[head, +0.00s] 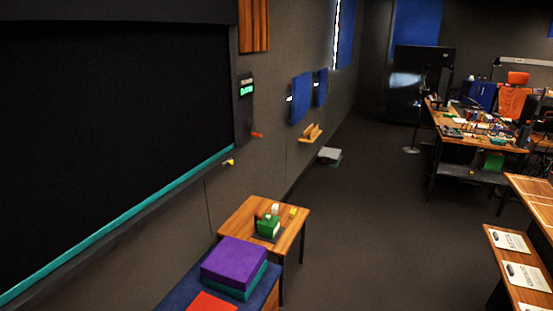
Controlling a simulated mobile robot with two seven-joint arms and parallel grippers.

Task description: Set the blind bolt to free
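A large black panel or blind (110,140) with a teal bottom edge fills the left wall. A small dark box with a green lit display (246,87) is on the wall at its right side. Below the display a small orange-red piece (257,134) sticks out from the wall. A small yellow piece (229,161) sits lower, near the right end of the teal edge. I cannot tell which of these is the blind bolt, or its setting. Neither of my grippers is in view.
A small wooden table (290,233) with a green block (268,227) stands by the wall. In front of it is a purple cushion (234,262) on a bench. A wooden wall shelf (311,139) juts out farther back. Desks (470,135) stand at right. The middle floor is clear.

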